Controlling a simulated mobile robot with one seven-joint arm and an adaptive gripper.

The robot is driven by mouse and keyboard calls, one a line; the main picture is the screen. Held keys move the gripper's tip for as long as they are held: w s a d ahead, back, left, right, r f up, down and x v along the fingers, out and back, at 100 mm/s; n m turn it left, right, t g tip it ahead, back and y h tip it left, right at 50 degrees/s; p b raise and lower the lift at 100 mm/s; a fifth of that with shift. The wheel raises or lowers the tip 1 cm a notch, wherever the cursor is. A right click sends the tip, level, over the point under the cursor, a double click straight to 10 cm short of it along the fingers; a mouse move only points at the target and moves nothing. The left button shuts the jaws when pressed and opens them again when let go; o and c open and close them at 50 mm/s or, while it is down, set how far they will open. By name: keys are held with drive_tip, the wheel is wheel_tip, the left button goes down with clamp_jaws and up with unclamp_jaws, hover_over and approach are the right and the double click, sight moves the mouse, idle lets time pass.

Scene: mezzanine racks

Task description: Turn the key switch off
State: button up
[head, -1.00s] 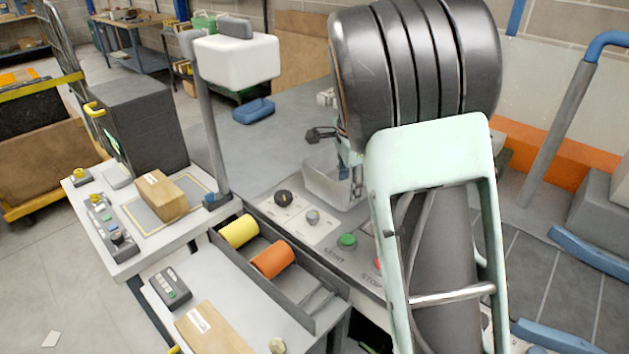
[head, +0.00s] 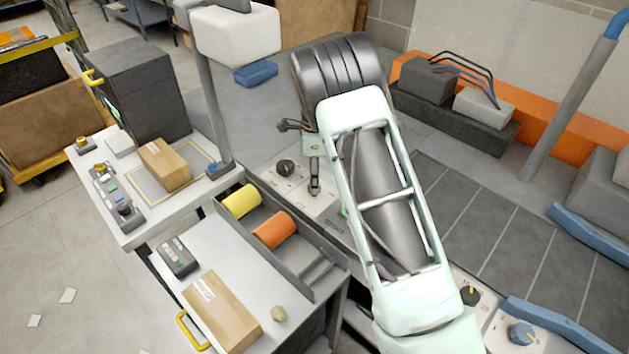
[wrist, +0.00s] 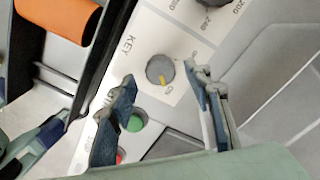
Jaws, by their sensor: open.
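The key switch (wrist: 160,70) is a round grey knob on a white plate marked KEY in the wrist view. Its yellow mark points down in the picture, toward a small label that seems to read ON. My gripper (wrist: 159,74) is open, with one fingertip to the left of the knob and one to the right. The knob shows between the fingers, and I cannot tell whether they touch it. In the head view my gripper (head: 314,182) is over the white plate and hides most of the knob.
A black dial (head: 285,168) is close beside the key plate. A green button (wrist: 134,123) and a red button (wrist: 119,157) lie near the left finger. A tray with a yellow roll (head: 242,201) and an orange roll (head: 274,229) borders the panel.

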drive_tip(key=shift+f, duration=1.35)
drive_tip(key=shift+c, duration=0.5)
drive_tip(key=c, duration=1)
